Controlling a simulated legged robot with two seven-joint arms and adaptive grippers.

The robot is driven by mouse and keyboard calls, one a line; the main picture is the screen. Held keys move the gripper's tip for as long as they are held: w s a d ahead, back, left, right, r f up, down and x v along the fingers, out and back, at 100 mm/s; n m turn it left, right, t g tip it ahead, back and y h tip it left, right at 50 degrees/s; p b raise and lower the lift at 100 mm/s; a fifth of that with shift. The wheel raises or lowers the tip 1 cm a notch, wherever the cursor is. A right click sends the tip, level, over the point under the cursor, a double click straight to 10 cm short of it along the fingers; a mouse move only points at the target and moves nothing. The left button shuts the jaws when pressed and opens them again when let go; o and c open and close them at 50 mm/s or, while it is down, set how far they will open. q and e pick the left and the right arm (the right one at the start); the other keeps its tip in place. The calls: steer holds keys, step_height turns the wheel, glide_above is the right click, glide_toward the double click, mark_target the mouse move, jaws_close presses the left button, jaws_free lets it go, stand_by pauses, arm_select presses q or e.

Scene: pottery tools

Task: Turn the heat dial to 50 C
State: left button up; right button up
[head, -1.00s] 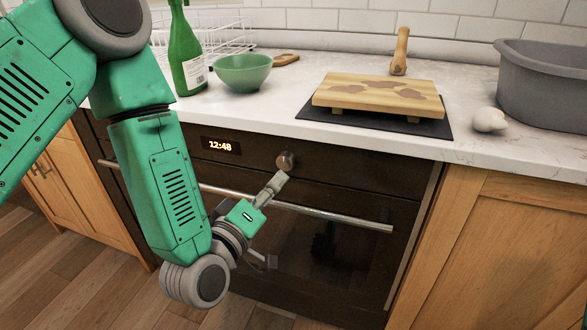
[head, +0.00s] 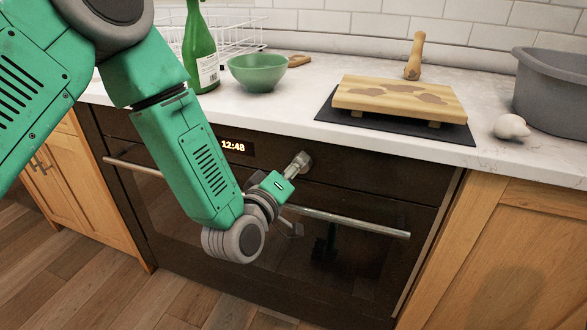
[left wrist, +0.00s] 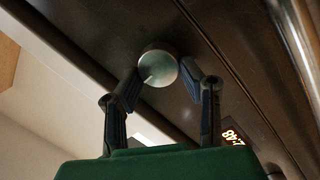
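The heat dial (head: 306,159) is a round metal knob on the dark oven's front panel, right of the lit display (head: 233,146) reading 12:48. The dial shows larger in the left wrist view (left wrist: 158,68), with a pale mark on its face. My left gripper (head: 297,166) is at the dial, its fingertips partly overlapping it in the head view. In the left wrist view the two fingers (left wrist: 161,76) stand apart, one on each side of the dial. I cannot tell whether either finger touches it. My right gripper is not in view.
The oven handle (head: 350,223) runs just below the dial, under my left wrist. On the counter (head: 290,104) above stand a green bottle (head: 200,50), a green bowl (head: 258,73), a wooden board (head: 398,97) on a black mat, garlic (head: 511,127) and a grey tub (head: 555,90).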

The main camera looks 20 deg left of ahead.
arm_select(q)
steer(key=shift+s+d+f, duration=0.15)
steer(key=shift+d+f, duration=0.15)
steer(key=shift+d, duration=0.15)
steer(key=shift+a+m+g+p, duration=0.3)
steer(key=shift+m+p, duration=0.4)
steer(key=shift+m, duration=0.2)
steer(key=shift+d+r+m+g+y+p, duration=0.15)
steer(key=shift+m+y+p, duration=0.2)
steer(key=shift+m+p, duration=1.5)
steer(key=shift+d+r+m+g+y+p, duration=0.25)
steer(key=shift+m+p, duration=0.65)
steer(key=shift+m, duration=1.75)
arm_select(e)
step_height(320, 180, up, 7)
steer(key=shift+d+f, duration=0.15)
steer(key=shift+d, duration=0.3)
arm_select(q)
steer(key=shift+a+f, duration=0.2)
steer(key=o, duration=1.2)
steer(key=shift+w, duration=0.2)
steer(key=shift+c, duration=0.2)
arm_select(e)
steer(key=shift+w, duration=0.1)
